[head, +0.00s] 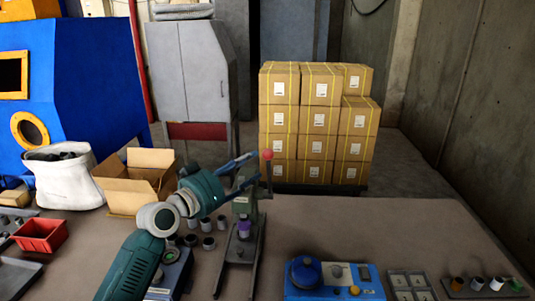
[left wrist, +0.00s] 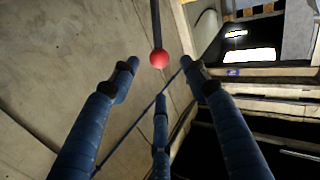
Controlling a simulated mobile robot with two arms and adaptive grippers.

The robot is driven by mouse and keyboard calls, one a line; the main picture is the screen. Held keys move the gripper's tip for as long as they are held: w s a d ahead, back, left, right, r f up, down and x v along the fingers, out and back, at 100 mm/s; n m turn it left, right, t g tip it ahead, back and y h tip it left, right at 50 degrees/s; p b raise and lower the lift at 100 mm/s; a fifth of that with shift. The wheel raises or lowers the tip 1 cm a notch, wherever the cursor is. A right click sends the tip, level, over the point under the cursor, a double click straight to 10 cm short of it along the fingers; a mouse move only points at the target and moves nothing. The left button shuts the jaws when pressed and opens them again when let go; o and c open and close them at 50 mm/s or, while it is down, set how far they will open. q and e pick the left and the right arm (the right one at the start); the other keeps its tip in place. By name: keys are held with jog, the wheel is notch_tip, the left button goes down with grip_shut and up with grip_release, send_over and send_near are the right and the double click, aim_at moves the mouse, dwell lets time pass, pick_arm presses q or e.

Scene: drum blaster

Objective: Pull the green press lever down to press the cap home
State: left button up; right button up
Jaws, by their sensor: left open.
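The green press (head: 243,203) stands upright on the table near the middle of the head view. Its lever (head: 269,180) points up and ends in a red knob (head: 267,154). A purple piece (head: 244,228), which may be the cap, sits low in the press under its ram. My left gripper (head: 255,167) is open at the height of the lever, its blue fingers pointing toward the knob. In the left wrist view the red knob (left wrist: 159,58) shows ahead between the spread fingertips, with no visible grip on it. My right gripper is out of view.
Several small cups (head: 208,243) stand left of the press. An open cardboard box (head: 133,184), a white sack (head: 66,178) and a red bin (head: 41,235) are at left. A blue device (head: 333,280) is at front right.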

aim_at(264, 157)
pick_arm(q)
jog(key=p+x, duration=0.1)
jog(key=x, duration=0.8)
jog(key=shift+w+d+p, duration=0.15)
jog(key=shift+d+p, duration=0.05)
jog(key=shift+p, duration=0.1)
jog(key=shift+f, duration=0.1)
grip_shut()
